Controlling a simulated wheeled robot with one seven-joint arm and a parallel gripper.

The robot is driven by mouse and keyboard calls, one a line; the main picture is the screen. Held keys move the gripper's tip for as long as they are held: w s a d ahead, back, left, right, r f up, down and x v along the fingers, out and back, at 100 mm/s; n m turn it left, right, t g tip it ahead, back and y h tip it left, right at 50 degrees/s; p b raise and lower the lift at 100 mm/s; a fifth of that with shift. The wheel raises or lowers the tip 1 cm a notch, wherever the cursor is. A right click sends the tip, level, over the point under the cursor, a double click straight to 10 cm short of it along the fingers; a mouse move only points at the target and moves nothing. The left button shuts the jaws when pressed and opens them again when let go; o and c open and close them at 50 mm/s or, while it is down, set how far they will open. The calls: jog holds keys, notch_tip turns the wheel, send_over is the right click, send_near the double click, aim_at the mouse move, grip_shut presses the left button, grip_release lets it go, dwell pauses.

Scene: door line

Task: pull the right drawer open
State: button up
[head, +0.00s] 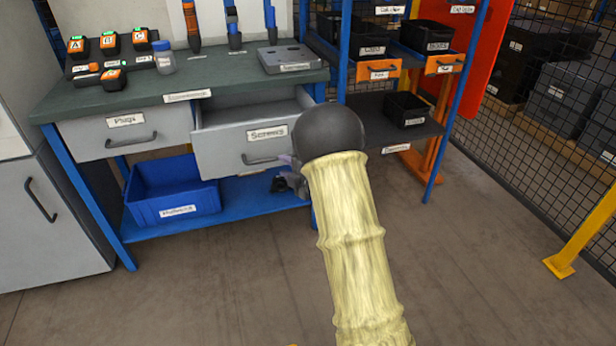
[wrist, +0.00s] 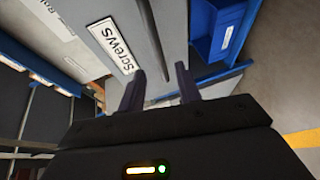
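The right drawer (head: 225,153) is grey, bears a "Screws" label and stands pulled out from under the bench top, its inside showing. Its dark bar handle (head: 262,161) is below the label. My gripper (head: 285,180) is mostly hidden behind my arm, low and right of the handle. In the wrist view, my gripper's two dark fingers (wrist: 160,78) are apart with nothing seen between them. The drawer front (wrist: 150,35) with its label is just beyond them.
The closed left drawer (head: 125,133) reads "Plugs". A blue bin (head: 170,195) stands on the lower shelf (head: 245,197). A rack with black bins (head: 405,108) is at right. The front floor (head: 200,285) is clear.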

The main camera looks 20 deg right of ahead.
jog(key=p+v, duration=0.1)
jog(key=v, duration=0.8)
jog(key=shift+s, duration=0.35)
jog(key=shift+d+r, duration=0.15)
jog(key=shift+d, duration=0.05)
jog(key=s+a+f+m+g+h, duration=0.1)
jog(key=s+a+m+g+h, duration=0.2)
jog(key=s+m+g, duration=0.6)
jog(key=s+a+f+m+g+h, duration=0.1)
jog(key=s+a+m+g+h, duration=0.2)
jog(key=s+m, duration=1.15)
notch_tip(320, 180, up, 33)
jog(key=s+n+p, duration=0.1)
jog(key=n+p, duration=0.1)
jog(key=p, duration=3.1)
jog(key=shift+s+r, duration=0.15)
jog(key=shift+r, duration=0.1)
